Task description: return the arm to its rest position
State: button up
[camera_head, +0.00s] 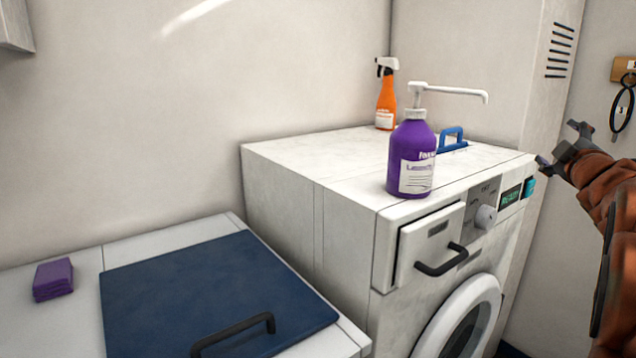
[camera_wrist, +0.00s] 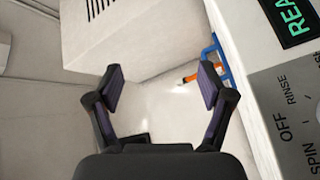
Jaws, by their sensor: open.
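My arm comes in from the right edge of the head view, in a rust-brown sleeve. My gripper (camera_head: 560,151) is just off the right front corner of the washing machine (camera_head: 300,165), near its control panel. In the wrist view my gripper (camera_wrist: 160,88) has its two dark fingers spread apart with nothing between them. Behind the fingers are the pale wall and a white cabinet. Part of my arm is cut off by the right edge of the head view.
The detergent drawer (camera_head: 430,240) stands slightly out. A blue lid (camera_head: 200,290) and purple sponge (camera_head: 53,279) lie at left. A vented cabinet (camera_head: 500,60) stands behind.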

jog(key=s+a+f+m+g+y+p, duration=0.2)
jog(key=s+a+f+m+g+p, duration=0.85)
jog(key=s+a+f, duration=0.55)
jog(key=s+a+f+n+g+y+p, duration=0.2)
jog(key=s+a+g, duration=0.7)
jog(key=s+a, duration=0.9)
jog(key=s+y+p, duration=0.2)
jog(key=p, duration=0.2)
jog(key=shift+s+a+f+y, duration=0.2)
jog(key=shift+s+f+y, duration=0.05)
jog(key=shift+y, duration=0.15)
jog(key=shift+n, duration=0.25)
